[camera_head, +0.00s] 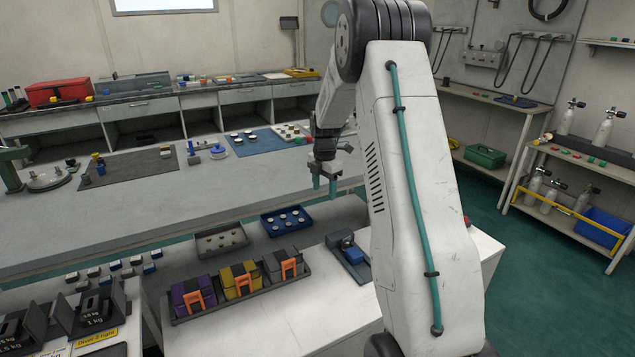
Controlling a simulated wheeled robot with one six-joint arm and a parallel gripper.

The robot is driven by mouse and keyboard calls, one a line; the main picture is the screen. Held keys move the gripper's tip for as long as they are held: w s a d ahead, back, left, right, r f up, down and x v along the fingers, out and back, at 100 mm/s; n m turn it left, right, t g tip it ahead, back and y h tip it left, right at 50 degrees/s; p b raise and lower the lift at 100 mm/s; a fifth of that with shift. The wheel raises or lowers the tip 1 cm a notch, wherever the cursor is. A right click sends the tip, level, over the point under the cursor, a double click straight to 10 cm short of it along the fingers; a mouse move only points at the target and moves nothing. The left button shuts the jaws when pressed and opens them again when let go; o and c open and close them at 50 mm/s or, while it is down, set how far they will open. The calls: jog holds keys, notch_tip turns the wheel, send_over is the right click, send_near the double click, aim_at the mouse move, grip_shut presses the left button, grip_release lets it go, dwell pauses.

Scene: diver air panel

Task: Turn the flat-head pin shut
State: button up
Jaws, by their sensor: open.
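My gripper (325,186) hangs with its teal fingertips pointing down over the pale workbench (215,200), left of my white arm. Its fingers are apart, with nothing visible between them. I cannot make out a flat-head pin in this view; it may be too small, hidden behind my arm or out of view. A grey wall panel (488,25) with a small box fitting (483,58) and dark hoses is at the upper right, partly cut off by the frame.
Purple, yellow and grey pouches (240,281) stand in a rack at the front. A blue tray (286,221) lies behind them. Air cylinders (603,127) stand on the right shelf. A green crate (485,156) sits under the rear right bench. Teal floor is clear at right.

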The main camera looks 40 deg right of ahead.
jog(key=shift+m, duration=0.6)
jog(key=shift+s+a+r, duration=0.3)
jog(key=shift+a+r, duration=0.6)
jog(key=shift+r, duration=0.05)
jog(key=shift+s+a+r, duration=0.25)
jog(key=shift+a+r, duration=0.65)
jog(key=shift+r, duration=0.05)
